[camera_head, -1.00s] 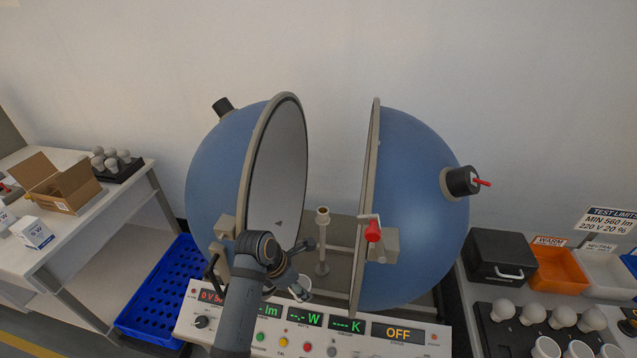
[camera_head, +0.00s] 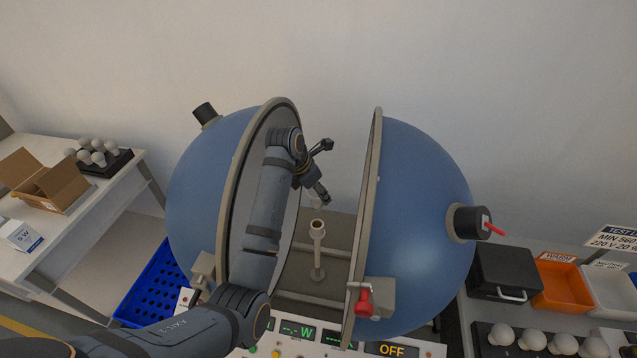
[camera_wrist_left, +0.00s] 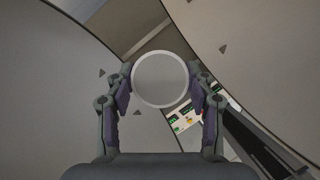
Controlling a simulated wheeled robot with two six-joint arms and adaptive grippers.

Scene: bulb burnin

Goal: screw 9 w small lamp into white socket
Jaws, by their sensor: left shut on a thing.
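My left gripper (camera_head: 319,194) is between the two open halves of the blue sphere, just above the socket. It is shut on a lamp. In the left wrist view the lamp's pale round end (camera_wrist_left: 160,79) shows between the two fingers. In the head view the lamp is small and mostly hidden at the fingertips. The socket (camera_head: 317,226) is a light cup on top of an upright post between the halves. The lamp appears apart from it, with a small gap. My right gripper is not in view.
The left sphere half (camera_head: 206,190) and right sphere half (camera_head: 423,200) stand close on either side of my arm. A red-handled latch (camera_head: 364,302) is on the right half. The control panel (camera_head: 300,337) is in front, its status reading OFF. Several bulbs stand at lower right.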

